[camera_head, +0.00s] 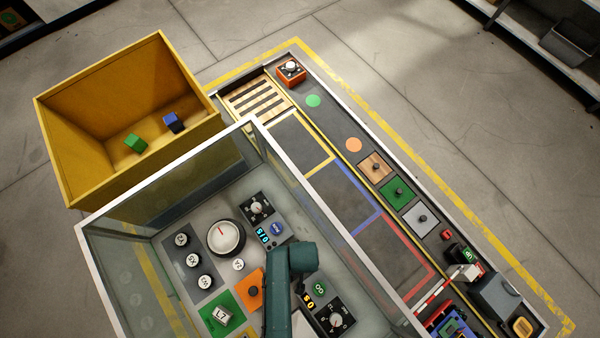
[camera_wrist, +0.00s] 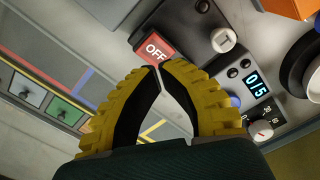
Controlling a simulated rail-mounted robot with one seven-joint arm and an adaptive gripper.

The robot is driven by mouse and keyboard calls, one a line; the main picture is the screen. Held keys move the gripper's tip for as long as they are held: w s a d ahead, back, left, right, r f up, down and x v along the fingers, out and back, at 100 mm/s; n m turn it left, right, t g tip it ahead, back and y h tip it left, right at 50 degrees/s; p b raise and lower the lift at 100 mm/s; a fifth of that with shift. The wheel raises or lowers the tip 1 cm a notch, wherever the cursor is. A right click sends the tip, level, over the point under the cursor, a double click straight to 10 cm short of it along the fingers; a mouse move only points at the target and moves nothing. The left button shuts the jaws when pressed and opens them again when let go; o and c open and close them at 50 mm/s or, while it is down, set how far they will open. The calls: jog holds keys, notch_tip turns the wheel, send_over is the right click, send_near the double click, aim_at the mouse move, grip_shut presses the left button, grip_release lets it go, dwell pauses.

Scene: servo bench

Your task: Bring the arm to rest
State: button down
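My arm (camera_head: 290,292), dark teal, reaches over the glass-walled bench in the head view, and its end is hidden there beneath the arm. In the wrist view my gripper (camera_wrist: 160,70) has yellow ribbed fingers with black inner pads. The fingertips meet, with only a narrow gap further back and nothing seen between them. The tips appear just below a red OFF label (camera_wrist: 154,49) on the panel; I cannot tell whether they touch it.
Glass walls with a pale rim (camera_head: 342,225) enclose the panel. A large dial (camera_head: 226,237) and a lit display (camera_wrist: 257,86) are nearby. A yellow bin (camera_head: 88,150) holds a green block (camera_head: 135,143) and a blue block (camera_head: 174,122). A conveyor-like strip (camera_head: 295,140) runs along the right.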

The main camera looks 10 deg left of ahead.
notch_tip(320, 180, up, 2)
jog(key=shift+r+p, duration=0.15)
jog(key=shift+p, duration=0.8)
